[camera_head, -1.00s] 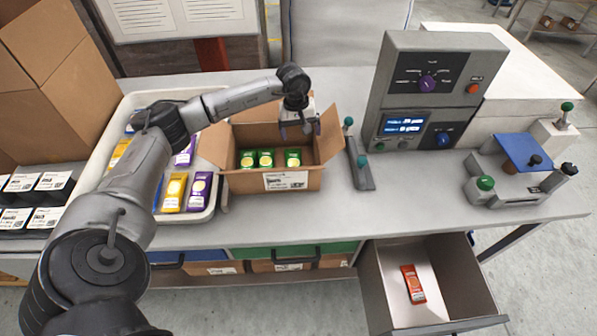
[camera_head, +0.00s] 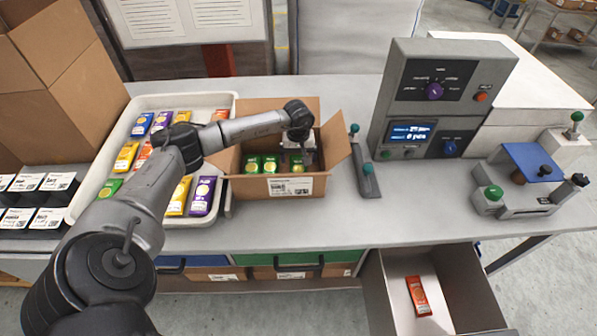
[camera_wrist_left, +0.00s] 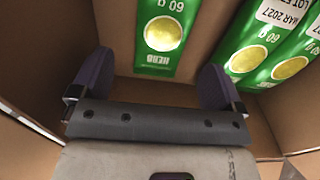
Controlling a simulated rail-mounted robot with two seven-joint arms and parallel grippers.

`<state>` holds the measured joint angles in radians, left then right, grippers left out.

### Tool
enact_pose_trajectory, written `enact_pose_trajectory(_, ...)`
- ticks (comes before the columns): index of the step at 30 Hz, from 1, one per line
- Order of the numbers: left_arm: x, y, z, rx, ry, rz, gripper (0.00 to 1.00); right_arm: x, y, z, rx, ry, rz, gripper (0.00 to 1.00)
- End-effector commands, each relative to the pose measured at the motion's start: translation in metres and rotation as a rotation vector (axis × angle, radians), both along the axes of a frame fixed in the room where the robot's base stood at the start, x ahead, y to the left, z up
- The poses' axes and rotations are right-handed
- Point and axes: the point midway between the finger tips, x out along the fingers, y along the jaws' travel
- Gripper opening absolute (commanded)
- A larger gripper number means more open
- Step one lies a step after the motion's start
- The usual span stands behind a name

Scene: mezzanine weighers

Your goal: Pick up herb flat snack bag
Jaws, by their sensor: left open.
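Several green herb flat snack bags stand in the open cardboard box (camera_head: 262,187) on the bench. Two are side by side at the left of the box, one of them the left bag (camera_head: 252,165). Another bag (camera_head: 297,164) is at the right, partly hidden by my left gripper (camera_head: 300,158). In the left wrist view my left gripper (camera_wrist_left: 155,80) is open, its two dark pads inside the box. A green bag marked HERB 60 g (camera_wrist_left: 162,38) lies between and just beyond the pads, not gripped. My right gripper is not in view.
A white tray (camera_head: 222,176) of mixed coloured bags stands left of the box. The box walls and flaps (camera_head: 336,150) surround the gripper closely. A weighing unit (camera_head: 440,85) stands to the right. An open drawer (camera_head: 452,290) below holds a red bag (camera_head: 418,295).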

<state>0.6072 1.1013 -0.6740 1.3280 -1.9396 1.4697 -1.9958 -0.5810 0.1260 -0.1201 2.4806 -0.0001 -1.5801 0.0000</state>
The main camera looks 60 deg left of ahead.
Motion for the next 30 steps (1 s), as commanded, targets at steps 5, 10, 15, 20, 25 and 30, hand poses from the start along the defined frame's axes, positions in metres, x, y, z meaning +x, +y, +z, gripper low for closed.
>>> enact_pose_trajectory(5, 0.001, 0.004, -0.025, -0.002, 0.002, 0.002, 0.94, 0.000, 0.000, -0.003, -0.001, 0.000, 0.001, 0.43)
enact_pose_trajectory(10, 0.002, 0.004, -0.037, -0.001, 0.002, 0.000, 0.94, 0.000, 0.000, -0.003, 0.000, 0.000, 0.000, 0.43)
enact_pose_trajectory(15, 0.001, 0.004, -0.038, -0.001, 0.000, 0.000, 0.94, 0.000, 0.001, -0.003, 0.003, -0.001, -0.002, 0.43)
enact_pose_trajectory(20, 0.002, 0.004, -0.038, -0.001, 0.000, 0.000, 0.89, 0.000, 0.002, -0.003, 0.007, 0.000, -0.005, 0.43)
enact_pose_trajectory(25, 0.002, 0.004, -0.038, -0.001, 0.000, 0.000, 0.73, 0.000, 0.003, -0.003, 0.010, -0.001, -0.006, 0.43)
enact_pose_trajectory(30, 0.002, 0.004, -0.038, -0.001, 0.000, 0.000, 0.56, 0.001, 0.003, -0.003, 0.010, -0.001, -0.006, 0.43)
